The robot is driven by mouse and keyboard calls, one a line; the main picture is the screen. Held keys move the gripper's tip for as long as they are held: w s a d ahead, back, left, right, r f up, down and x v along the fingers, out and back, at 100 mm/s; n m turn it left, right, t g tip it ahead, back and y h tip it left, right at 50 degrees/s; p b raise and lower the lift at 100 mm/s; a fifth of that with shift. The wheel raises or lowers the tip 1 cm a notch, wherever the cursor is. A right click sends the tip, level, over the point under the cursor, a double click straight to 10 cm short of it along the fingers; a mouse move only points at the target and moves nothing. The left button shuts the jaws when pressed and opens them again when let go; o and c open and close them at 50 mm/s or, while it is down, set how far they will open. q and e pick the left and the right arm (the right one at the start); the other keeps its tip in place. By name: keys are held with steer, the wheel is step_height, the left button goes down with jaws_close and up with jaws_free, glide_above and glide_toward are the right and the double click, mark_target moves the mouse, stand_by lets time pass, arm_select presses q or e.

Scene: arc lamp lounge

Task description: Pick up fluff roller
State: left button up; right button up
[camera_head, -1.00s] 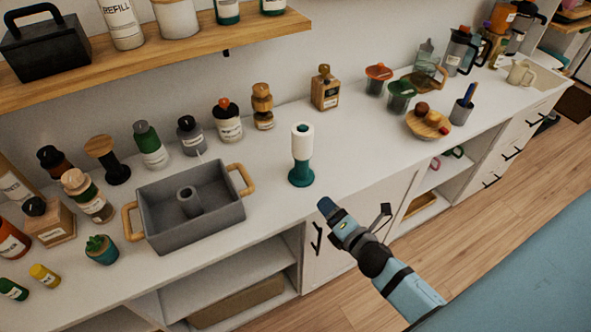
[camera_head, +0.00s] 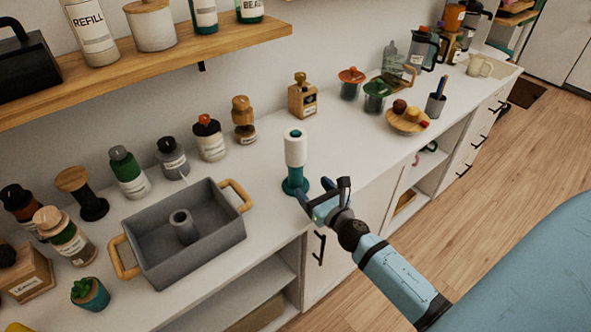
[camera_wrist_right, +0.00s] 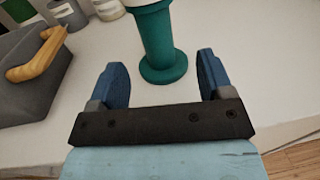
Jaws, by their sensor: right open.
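The fluff roller (camera_head: 296,150) stands upright on the white counter, a white roll on a teal handle with a round teal base. In the right wrist view its teal handle (camera_wrist_right: 156,40) and base are ahead of my fingers, and its top is cut off. My right gripper (camera_head: 315,197) is open and empty, just in front of the roller's base. In the wrist view the blue fingertips (camera_wrist_right: 161,75) are spread to either side of the base, which lies slightly beyond them. My left gripper is not in view.
A grey tray (camera_head: 160,264) with wooden handles and a central tube sits left of the roller. Several bottles line the wall behind. A wooden shelf (camera_head: 150,62) hangs above. The counter right of the roller is clear up to a wooden plate (camera_head: 408,126).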

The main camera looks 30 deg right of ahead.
mark_target(300, 178)
steer(key=w, duration=0.3)
steer(key=shift+w, duration=0.25)
steer(key=w, duration=0.4)
steer(key=shift+w+a+f, duration=0.1)
steer(key=shift+w+f, duration=0.25)
steer(key=shift+f, duration=0.05)
steer(key=shift+c, duration=1.4)
steer(key=c, duration=0.9)
steer(key=shift+r, duration=0.15)
steer(key=shift+c, duration=0.2)
